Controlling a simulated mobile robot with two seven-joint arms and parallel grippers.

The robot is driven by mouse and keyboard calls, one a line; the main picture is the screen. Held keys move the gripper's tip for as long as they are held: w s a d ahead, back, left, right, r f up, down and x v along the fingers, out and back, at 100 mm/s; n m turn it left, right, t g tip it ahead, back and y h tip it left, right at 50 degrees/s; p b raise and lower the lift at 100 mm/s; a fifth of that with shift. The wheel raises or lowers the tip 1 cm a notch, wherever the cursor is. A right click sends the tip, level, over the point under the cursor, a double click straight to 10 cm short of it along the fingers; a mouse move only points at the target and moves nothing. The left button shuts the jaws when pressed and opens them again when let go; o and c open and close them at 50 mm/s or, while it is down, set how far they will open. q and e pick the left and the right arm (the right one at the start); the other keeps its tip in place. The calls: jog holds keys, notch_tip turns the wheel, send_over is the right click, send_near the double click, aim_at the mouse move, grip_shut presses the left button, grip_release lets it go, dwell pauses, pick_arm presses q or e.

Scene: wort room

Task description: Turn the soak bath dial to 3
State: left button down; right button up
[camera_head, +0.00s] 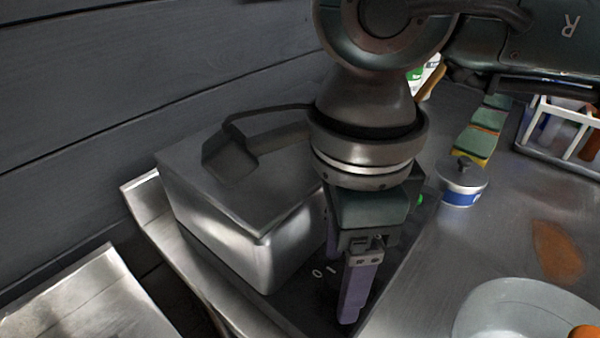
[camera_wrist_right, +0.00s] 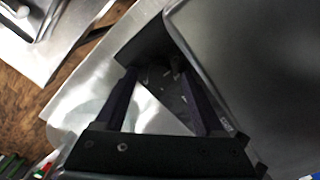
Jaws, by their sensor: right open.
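The soak bath (camera_head: 270,250) is a steel box with a flat lid and a dark handle (camera_head: 235,155), at the left of the counter in the head view. Its dark front panel (camera_head: 310,290) carries white dial marks, of which a 0 and a 1 can be read. My right gripper (camera_head: 352,305) points down over this panel and hides the dial in the head view. In the right wrist view the fingers of my right gripper (camera_wrist_right: 160,85) stand apart, with the dark panel (camera_wrist_right: 172,84) and small white marks between them. I cannot tell whether the fingers touch the dial. My left gripper is not in view.
A lidded tin with a blue band (camera_head: 460,183) stands right of my right gripper. A white rack with bottles (camera_head: 560,150) is at the back right. A clear bowl (camera_head: 515,312) sits front right. A steel tray (camera_head: 85,300) is front left. The grey wall is behind the bath.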

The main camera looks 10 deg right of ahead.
jog(key=shift+f, duration=0.15)
grip_shut()
dwell(0.5)
